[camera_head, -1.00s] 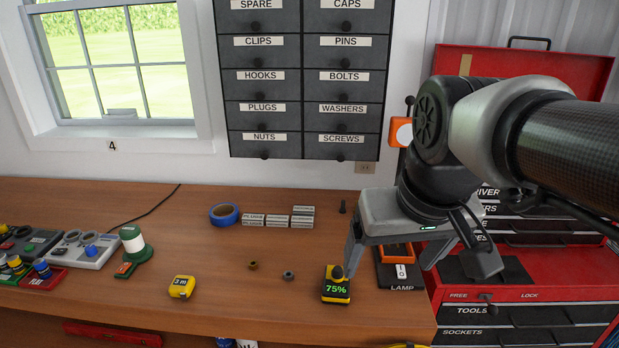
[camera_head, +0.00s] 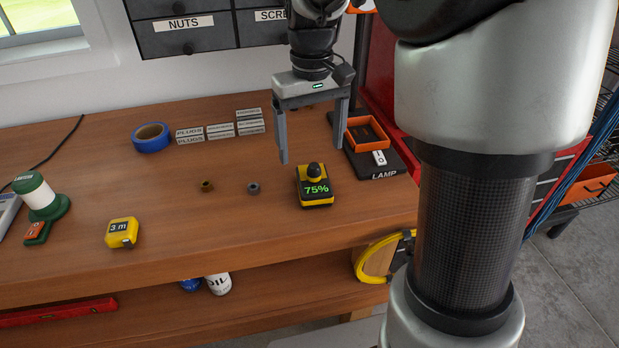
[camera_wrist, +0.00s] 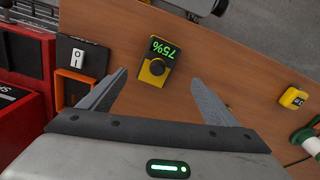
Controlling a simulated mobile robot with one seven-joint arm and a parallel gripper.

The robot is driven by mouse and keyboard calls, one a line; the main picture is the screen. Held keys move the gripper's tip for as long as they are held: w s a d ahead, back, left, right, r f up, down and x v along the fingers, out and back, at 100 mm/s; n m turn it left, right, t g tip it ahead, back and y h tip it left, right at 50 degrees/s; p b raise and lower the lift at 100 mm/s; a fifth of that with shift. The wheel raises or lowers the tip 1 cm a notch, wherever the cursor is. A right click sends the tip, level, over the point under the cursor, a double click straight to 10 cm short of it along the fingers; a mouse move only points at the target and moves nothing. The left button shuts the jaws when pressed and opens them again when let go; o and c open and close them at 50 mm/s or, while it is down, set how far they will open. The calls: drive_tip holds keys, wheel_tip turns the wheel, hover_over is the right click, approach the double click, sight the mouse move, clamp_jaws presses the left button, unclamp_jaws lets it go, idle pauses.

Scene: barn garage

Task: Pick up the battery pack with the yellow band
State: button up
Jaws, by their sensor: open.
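The battery pack with the yellow band (camera_head: 315,194) stands on the wooden workbench (camera_head: 230,225) near its front edge. It has a black top with a round black knob and a green "75%" display. In the wrist view the battery pack (camera_wrist: 157,62) lies ahead of the fingers, with its display end farther away. My gripper (camera_head: 312,156) is open and empty, pointing down above the bench just behind the pack, not touching it. In the wrist view my gripper (camera_wrist: 160,82) shows its two fingers spread wider than the pack.
An orange tray (camera_head: 367,134) and a LAMP switch board (camera_head: 384,172) stand right of the pack. A brown nut (camera_head: 206,186) and a grey nut (camera_head: 253,188) lie to its left. A yellow tape measure (camera_head: 122,232), blue tape (camera_head: 151,137) and labelled blocks (camera_head: 220,131) lie farther left.

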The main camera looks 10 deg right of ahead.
sight(311, 165)
wheel_tip(311, 165, down, 4)
drive_tip(key=shift+f+b, duration=0.1)
drive_tip(key=shift+b, duration=0.2)
drive_tip(key=f, duration=0.3)
drive_tip(key=f+b, duration=0.1)
drive_tip(key=f, duration=0.1)
drive_tip(key=shift+s+d, duration=0.1)
drive_tip(key=shift+d, duration=0.2)
